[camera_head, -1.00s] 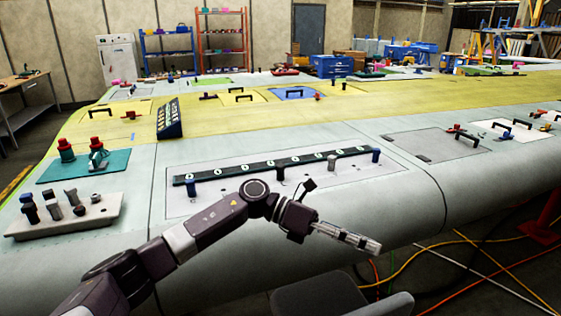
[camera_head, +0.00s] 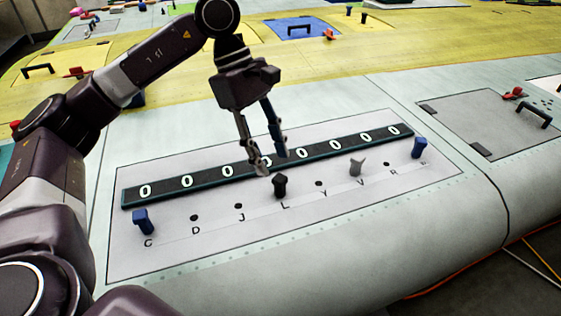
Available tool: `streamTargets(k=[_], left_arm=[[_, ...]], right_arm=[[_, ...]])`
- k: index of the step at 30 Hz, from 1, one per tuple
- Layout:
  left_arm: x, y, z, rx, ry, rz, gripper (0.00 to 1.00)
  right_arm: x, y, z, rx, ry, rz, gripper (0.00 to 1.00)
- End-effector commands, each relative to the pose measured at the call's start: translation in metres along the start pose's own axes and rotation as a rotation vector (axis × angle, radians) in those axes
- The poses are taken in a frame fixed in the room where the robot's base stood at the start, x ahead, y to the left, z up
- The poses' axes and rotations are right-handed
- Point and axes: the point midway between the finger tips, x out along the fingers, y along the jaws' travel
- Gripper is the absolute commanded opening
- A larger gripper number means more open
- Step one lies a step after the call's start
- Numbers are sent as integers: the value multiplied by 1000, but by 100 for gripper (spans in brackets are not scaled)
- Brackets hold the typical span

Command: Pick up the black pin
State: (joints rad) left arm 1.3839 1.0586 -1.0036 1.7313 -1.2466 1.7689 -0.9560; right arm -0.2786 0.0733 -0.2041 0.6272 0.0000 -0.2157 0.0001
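The black pin (camera_head: 281,187) stands upright in the pale panel (camera_head: 150,262), near the letter L and just in front of the dark strip of white zeros (camera_head: 204,178). My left gripper (camera_head: 273,162) hangs down from above with its two fingers apart and nothing between them. Its fingertips are just above and slightly behind the pin in the picture. I cannot tell the exact gap, but they do not hold the pin. My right gripper is not in view.
A blue pin (camera_head: 143,222) stands at C, a grey pin (camera_head: 357,167) near V, and another blue pin (camera_head: 419,148) at the panel's right end. Empty holes lie between them. A grey hatch with a black handle (camera_head: 534,115) is at the right.

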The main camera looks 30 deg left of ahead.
Motion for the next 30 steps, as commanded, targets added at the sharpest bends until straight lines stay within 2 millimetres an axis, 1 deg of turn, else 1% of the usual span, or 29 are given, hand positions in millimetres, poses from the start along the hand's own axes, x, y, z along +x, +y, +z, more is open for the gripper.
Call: streamTargets(k=[1, 3, 6, 8, 11, 14, 15, 18, 21, 26, 27, 30], left_arm=[[1, -1, -2, 1, 8, -1, 39], [8, -2, -2, 2, 11, -3, 39], [19, -2, -2, 1, 10, -3, 39], [25, -2, -2, 1, 9, -4, 39], [36, -2, -2, 1, 9, -5, 39], [52, -2, -2, 2, 9, -6, 39], [60, -2, -3, 2, 7, -5, 39], [70, -1, -3, 1, 8, -2, 39], [76, 0, -4, 1, 6, 0, 39], [76, 0, -4, 1, 6, 0, 39], [76, 0, -4, 1, 6, 0, 37], [76, 0, -4, 1, 6, 0, 26]], right_arm=[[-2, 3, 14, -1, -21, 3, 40], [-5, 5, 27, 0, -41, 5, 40], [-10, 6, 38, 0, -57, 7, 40], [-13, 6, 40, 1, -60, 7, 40], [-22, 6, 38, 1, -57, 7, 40], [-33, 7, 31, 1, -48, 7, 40], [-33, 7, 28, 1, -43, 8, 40], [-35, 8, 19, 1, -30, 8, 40], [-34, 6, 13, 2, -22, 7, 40], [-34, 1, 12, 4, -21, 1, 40], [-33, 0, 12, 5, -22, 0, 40], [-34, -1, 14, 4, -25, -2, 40]])
